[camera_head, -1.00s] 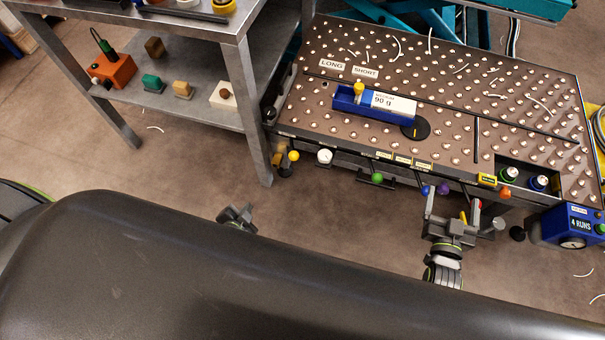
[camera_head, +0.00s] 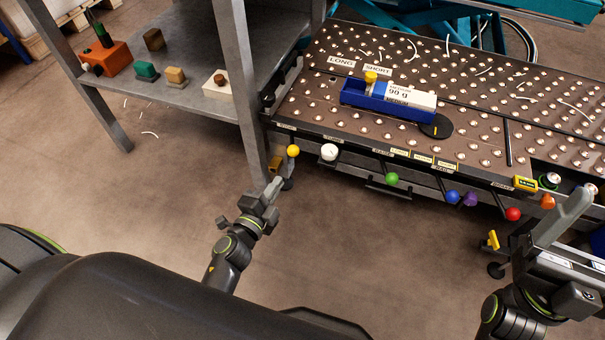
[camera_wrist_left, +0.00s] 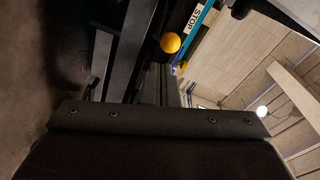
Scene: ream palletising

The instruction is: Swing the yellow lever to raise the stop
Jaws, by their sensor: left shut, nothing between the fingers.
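The yellow lever's round knob (camera_head: 293,150) stands at the left end of the roller table's front edge, close to the grey bench leg. In the left wrist view the yellow knob (camera_wrist_left: 171,42) shows above the gripper, beside a label reading STOP (camera_wrist_left: 193,18). My left gripper (camera_head: 270,190) is shut and empty, just below and left of the knob, apart from it. The lever's lower part is partly hidden. My right gripper (camera_head: 545,225) is at the far right, in front of the table, its fingers apart with nothing seen between them.
The roller table (camera_head: 390,146) bears a blue tray (camera_head: 372,101) with a white-labelled pack. A white knob (camera_head: 329,152), a green knob (camera_head: 391,179) and several other coloured knobs line its front. The grey bench (camera_head: 205,90) is close on the left. Floor in front is clear.

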